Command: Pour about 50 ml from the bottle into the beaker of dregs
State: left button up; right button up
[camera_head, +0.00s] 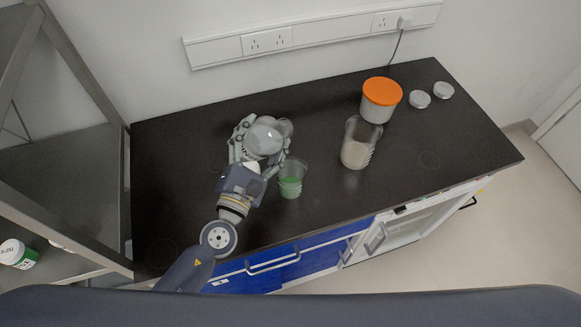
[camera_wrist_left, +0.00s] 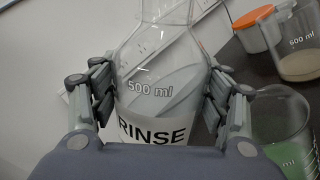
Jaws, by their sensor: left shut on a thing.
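My left gripper (camera_head: 262,146) is shut on a clear bottle (camera_head: 265,136), its fingers on both sides of the body. In the left wrist view the bottle (camera_wrist_left: 160,85) is marked "500 ml" and has a white "RINSE" label; its mouth is out of that frame. I cannot tell whether it touches the counter. A beaker with green liquid (camera_head: 291,180) stands just right of the gripper, and shows at the wrist view's right edge (camera_wrist_left: 285,150). A larger beaker with cloudy beige contents (camera_head: 356,152), marked "600 ml" in the wrist view (camera_wrist_left: 298,62), stands farther right. My right gripper is not in view.
A white tub with an orange lid (camera_head: 380,98) stands behind the beige beaker. Two small silver-lidded containers (camera_head: 420,99) (camera_head: 443,90) are at the back right. The dark counter (camera_head: 430,150) is clear at the right front. A metal-framed shelf (camera_head: 75,130) stands left.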

pick_arm(q)
jog(key=shift+a+r+m, duration=0.1)
jog(key=shift+r+m, duration=0.45)
jog(key=shift+m, duration=0.05)
jog(key=shift+f, duration=0.1)
jog(key=shift+w+a+f+m+h+b, duration=0.1)
jog(key=shift+a+f+m+h+b, duration=0.1)
jog(key=shift+f+m+b, duration=0.4)
jog(key=shift+w+a+f+m+h+b, duration=0.1)
jog(key=shift+f+m+h+b, duration=0.1)
jog(key=shift+f+m+b, duration=0.35)
dwell(0.8)
jog(key=shift+w+a+r+m, duration=0.1)
jog(key=shift+a+r+m, duration=0.1)
jog(key=shift+r+m, duration=0.55)
dwell(1.8)
jog(key=shift+a+f+m+h+b, duration=0.1)
jog(key=shift+f+m+h+b, duration=0.55)
jog(key=shift+m, duration=0.65)
dwell(1.5)
